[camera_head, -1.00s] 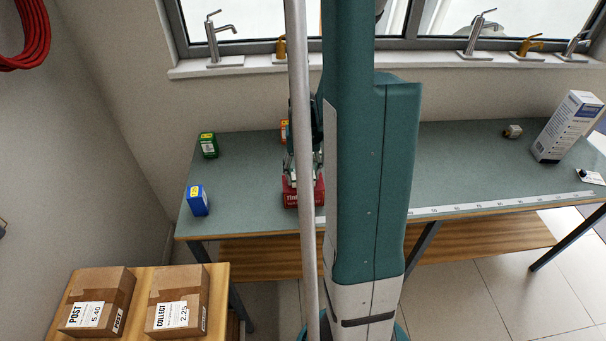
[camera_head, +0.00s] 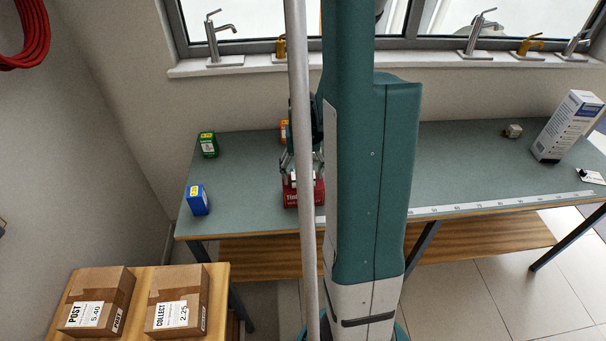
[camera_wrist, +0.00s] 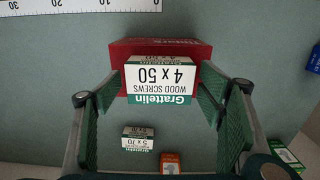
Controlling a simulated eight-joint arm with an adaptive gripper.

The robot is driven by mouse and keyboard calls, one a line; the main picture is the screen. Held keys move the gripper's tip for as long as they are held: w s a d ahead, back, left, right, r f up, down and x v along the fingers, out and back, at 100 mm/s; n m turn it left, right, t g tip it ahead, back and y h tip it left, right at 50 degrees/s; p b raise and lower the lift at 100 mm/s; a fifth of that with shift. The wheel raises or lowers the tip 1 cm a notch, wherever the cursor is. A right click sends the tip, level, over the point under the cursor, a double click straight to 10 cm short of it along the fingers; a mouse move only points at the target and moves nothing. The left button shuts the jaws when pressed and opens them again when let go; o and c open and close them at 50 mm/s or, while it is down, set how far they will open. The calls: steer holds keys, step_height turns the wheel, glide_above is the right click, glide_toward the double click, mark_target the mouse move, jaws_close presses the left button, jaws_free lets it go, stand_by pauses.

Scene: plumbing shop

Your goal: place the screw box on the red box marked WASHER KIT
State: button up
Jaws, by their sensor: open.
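The white and green screw box (camera_wrist: 160,80), marked Grattelin wood screws 4 x 50, is on top of the red box (camera_wrist: 203,60) in the wrist view. The red box also shows in the head view (camera_head: 290,197), near the front edge of the table; its lettering is only partly readable. My gripper (camera_wrist: 162,94) is open, with one finger on each side of the screw box and a gap on both sides. In the head view my own arm and a pole hide part of the gripper and the boxes.
A smaller 5 x 70 screw box (camera_wrist: 137,138) and an orange box (camera_wrist: 170,163) stand nearby. A blue box (camera_head: 197,200) and a green box (camera_head: 208,145) are at the table's left. A ruler strip (camera_head: 470,203) runs along the front edge.

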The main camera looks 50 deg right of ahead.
mark_target(303, 174)
steer(key=shift+r, duration=0.1)
step_height(303, 174, up, 12)
stand_by(0.9)
stand_by(0.7)
steer(key=w+a+r+n+t, duration=0.1)
steer(key=a+r, duration=0.2)
steer(key=a, duration=0.4)
steer(key=a+r+n+t+h, duration=0.1)
steer(key=a+r+n, duration=0.1)
steer(key=a+r, duration=0.35)
steer(key=w+a+r+n+t, duration=0.1)
steer(key=a, duration=0.8)
steer(key=s+a+r+n+t, duration=0.2)
steer(key=s+a, duration=0.1)
steer(key=a, duration=0.6)
steer(key=s+a+r+n+t+y, duration=0.1)
steer(key=s+a+r+n+t, duration=0.1)
steer(key=a, duration=0.7)
steer(key=shift+s+n, duration=0.5)
steer(key=shift+s, duration=0.15)
